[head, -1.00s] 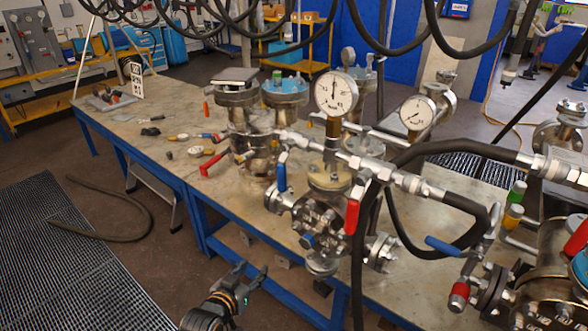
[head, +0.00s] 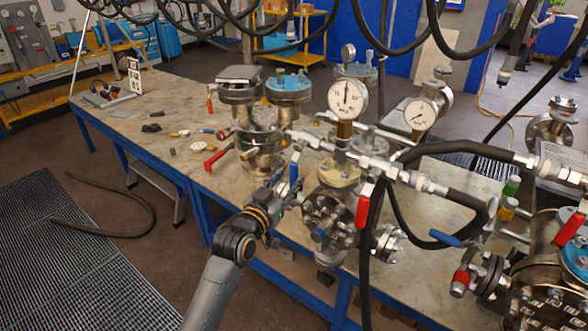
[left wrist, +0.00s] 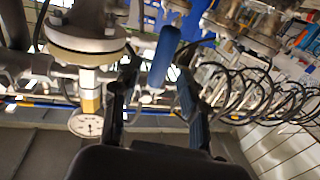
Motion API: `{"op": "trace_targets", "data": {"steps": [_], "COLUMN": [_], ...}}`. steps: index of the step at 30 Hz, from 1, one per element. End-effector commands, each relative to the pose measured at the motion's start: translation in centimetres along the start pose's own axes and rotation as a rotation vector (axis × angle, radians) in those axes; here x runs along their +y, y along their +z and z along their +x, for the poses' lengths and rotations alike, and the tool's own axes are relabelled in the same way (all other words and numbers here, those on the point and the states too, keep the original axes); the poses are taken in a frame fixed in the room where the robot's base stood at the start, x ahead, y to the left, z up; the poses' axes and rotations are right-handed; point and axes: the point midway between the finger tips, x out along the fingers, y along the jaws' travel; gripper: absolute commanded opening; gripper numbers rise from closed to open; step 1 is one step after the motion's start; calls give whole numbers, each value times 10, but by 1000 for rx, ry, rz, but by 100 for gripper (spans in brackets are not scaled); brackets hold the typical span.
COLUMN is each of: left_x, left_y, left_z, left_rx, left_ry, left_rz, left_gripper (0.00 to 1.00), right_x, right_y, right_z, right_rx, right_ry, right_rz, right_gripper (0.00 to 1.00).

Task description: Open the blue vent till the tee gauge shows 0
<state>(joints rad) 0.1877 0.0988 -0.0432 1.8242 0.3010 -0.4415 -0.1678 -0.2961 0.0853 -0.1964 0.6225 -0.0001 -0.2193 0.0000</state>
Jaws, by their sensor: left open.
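The blue vent handle (head: 294,166) stands upright at the left end of the tee fitting on the middle vessel. In the left wrist view the blue handle (left wrist: 163,55) shows between the two fingers. My left gripper (head: 283,186) is open at the handle; whether a finger touches it I cannot tell. The tee gauge (head: 348,98), a round white dial on a brass stem, has its needle pointing about straight up. It also shows upside down in the left wrist view (left wrist: 87,124). My right gripper is not in view.
A red-handled valve (head: 363,207) hangs right of the tee, beside a thick black hose (head: 455,203). A second gauge (head: 420,114) stands behind. A vessel with red handle (head: 216,157) is on the left.

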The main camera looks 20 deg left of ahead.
Motion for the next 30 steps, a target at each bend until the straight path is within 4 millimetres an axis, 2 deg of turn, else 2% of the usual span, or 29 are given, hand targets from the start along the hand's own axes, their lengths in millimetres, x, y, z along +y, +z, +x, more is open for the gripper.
{"op": "trace_targets", "data": {"steps": [3,9,20,26,30], "left_x": [0,0,0,0,0], "left_y": [-2,0,0,0,0], "left_z": [19,35,39,39,38], "left_rx": [0,0,0,0,0], "left_ry": [1,0,0,0,0], "left_rz": [-1,0,0,0,0], "left_gripper": [43,43,43,3,0], "right_x": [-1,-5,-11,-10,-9], "right_y": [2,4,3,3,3], "right_z": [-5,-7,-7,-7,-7], "right_rx": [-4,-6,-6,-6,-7], "right_ry": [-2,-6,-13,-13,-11], "right_rz": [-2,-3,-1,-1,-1], "right_gripper": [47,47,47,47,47]}}
